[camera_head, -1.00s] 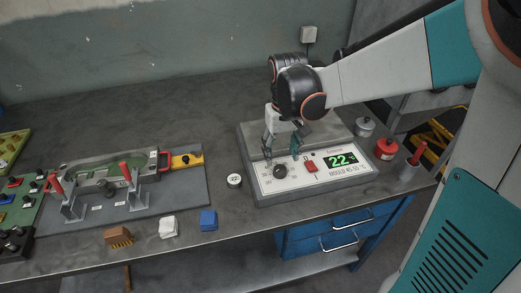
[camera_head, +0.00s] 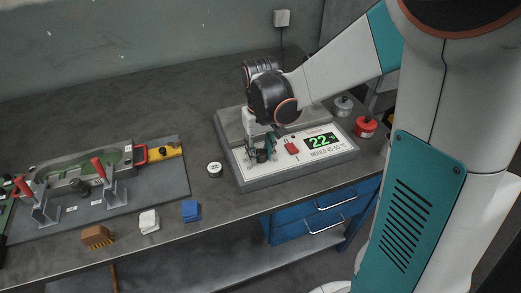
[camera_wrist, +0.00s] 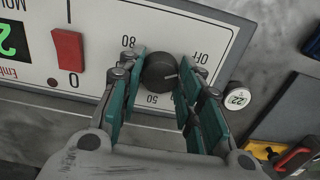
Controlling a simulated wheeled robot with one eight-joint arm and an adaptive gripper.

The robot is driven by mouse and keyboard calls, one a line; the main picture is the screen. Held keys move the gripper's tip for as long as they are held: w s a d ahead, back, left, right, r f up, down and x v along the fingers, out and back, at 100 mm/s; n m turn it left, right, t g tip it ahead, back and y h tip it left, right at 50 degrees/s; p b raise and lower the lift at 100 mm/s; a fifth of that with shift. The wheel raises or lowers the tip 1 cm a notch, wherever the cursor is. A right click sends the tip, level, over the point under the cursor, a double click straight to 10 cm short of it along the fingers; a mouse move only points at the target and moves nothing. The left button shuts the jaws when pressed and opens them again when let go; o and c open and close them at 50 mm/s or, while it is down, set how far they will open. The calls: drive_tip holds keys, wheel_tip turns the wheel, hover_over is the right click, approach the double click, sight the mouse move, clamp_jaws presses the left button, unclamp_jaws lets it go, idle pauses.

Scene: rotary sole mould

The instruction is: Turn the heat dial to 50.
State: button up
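The heat dial (camera_wrist: 158,72) is a round black knob on the white panel of the heater box (camera_head: 300,178). In the wrist view its pale pointer line points right, on the OFF side, away from the printed 50 (camera_wrist: 152,100). My gripper (camera_wrist: 163,66) is open, with its teal finger pads on either side of the dial. The right pad is very close to the dial; I cannot tell if it touches. In the head view my gripper (camera_head: 261,150) is down at the panel and largely hides the dial.
A red rocker switch (camera_head: 292,148) sits beside the dial. A round gauge puck (camera_head: 214,169) lies left of the box. A blue block (camera_head: 191,211), white cloth (camera_head: 149,221) and brush (camera_head: 97,236) lie near the front edge. The mould fixture (camera_head: 120,200) stands farther left.

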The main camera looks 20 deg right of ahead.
drive_tip(key=shift+m, duration=0.3)
drive_tip(key=m+p, duration=0.1)
drive_tip(key=m, duration=0.4)
drive_tip(key=shift+m, duration=0.3)
drive_tip(key=m, duration=0.5)
drive_tip(key=shift+p, duration=0.35)
drive_tip(key=m, duration=0.6)
drive_tip(key=shift+m+p, duration=0.3)
drive_tip(key=shift+m, duration=0.1)
drive_tip(key=m, duration=0.5)
drive_tip(key=shift+m, duration=0.3)
drive_tip(key=o, duration=1.1)
